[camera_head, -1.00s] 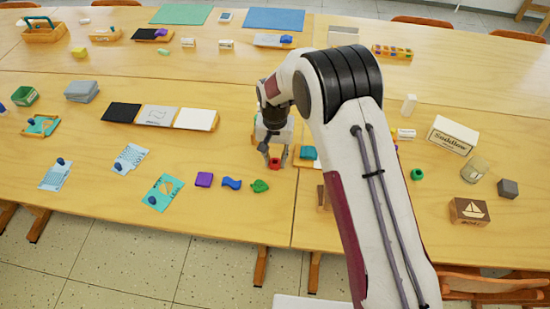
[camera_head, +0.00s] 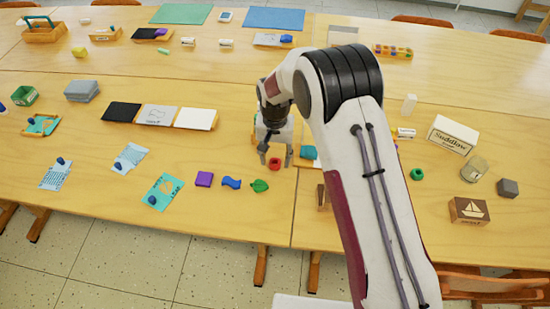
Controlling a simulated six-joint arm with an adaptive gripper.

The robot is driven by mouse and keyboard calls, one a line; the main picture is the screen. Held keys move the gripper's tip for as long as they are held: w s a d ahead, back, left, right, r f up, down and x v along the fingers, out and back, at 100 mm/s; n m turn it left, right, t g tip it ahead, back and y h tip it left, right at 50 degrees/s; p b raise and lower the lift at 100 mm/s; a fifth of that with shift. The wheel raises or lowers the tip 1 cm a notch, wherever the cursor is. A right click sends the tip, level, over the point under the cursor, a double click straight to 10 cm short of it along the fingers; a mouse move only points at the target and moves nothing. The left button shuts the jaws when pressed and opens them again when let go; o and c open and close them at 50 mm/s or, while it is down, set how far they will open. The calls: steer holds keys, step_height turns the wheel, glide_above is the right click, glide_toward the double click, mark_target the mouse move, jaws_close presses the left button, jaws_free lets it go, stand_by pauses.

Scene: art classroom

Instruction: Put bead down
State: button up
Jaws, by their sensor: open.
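A red bead (camera_head: 275,163) rests on the wooden table, below and between my gripper's fingertips. My gripper (camera_head: 276,155) is open above it, with a finger on each side, and holds nothing. A green bead (camera_head: 416,174) sits on the table to the right of my arm. The task does not say which bead is meant. Part of the table to the right of my gripper is hidden by my arm.
A green leaf shape (camera_head: 260,185), a blue wavy piece (camera_head: 231,183) and a purple block (camera_head: 204,179) lie left of the red bead. A teal item (camera_head: 308,152) is close on the right. Bare table lies in front.

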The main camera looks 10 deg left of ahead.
step_height(320, 180, up, 12)
stand_by(0.6)
stand_by(0.8)
steer(key=s+d+r+t, duration=0.1)
steer(key=s+d+r, duration=0.4)
steer(key=d+r, duration=0.4)
steer(key=s+d+r+t, duration=0.2)
steer(key=s+d+r, duration=0.4)
steer(key=r, duration=0.4)
steer(key=s+d+r+t, duration=0.1)
steer(key=s+d, duration=0.4)
steer(key=s, duration=0.5)
steer(key=s+d+r+t, duration=0.1)
steer(key=s+d, duration=0.4)
steer(key=s, duration=0.5)
steer(key=shift+d+t, duration=0.25)
steer(key=shift+t, duration=0.05)
